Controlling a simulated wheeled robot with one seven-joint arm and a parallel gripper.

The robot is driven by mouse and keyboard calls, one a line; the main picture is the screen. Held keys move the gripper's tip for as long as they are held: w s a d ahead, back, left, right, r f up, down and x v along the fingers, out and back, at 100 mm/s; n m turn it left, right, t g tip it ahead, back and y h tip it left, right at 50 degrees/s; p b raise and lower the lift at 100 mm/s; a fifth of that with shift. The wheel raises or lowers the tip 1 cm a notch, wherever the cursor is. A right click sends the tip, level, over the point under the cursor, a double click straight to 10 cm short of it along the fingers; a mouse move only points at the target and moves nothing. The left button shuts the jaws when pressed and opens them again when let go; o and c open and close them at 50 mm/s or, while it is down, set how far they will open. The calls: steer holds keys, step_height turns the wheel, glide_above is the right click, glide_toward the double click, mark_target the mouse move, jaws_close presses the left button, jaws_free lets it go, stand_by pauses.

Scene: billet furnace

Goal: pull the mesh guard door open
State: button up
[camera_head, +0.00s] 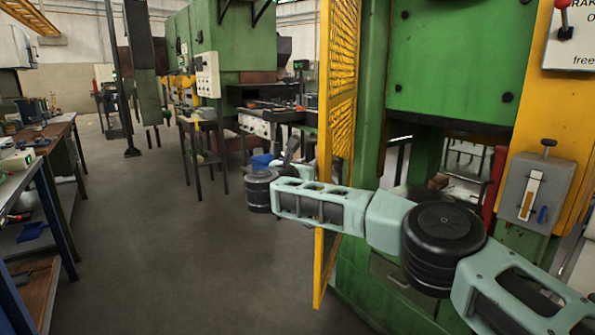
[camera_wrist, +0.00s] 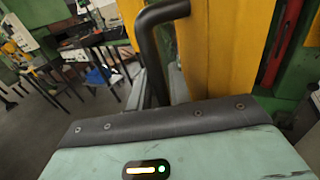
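The mesh guard door (camera_head: 338,85) is a yellow frame with mesh, seen at a steep angle at the front left of the green machine. Its lower frame (camera_head: 322,268) shows beneath my arm, which crosses in front of it. In the wrist view, a yellow panel (camera_wrist: 238,45) fills the upper right. A dark bent bar handle (camera_wrist: 148,42) stands in front of it, just beyond my gripper's body. My gripper (camera_head: 290,155) is at the far end of my arm, small and partly hidden by my wrist.
The green machine (camera_head: 452,60) stands at the right, with a grey switch box (camera_head: 535,190) on its yellow post. A workbench (camera_head: 45,140) runs along the left. Dark tables (camera_head: 207,125) stand farther back. The grey floor (camera_head: 170,260) left of the door is clear.

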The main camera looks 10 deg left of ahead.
steer(key=b+v, duration=0.3)
steer(key=v, duration=1.4)
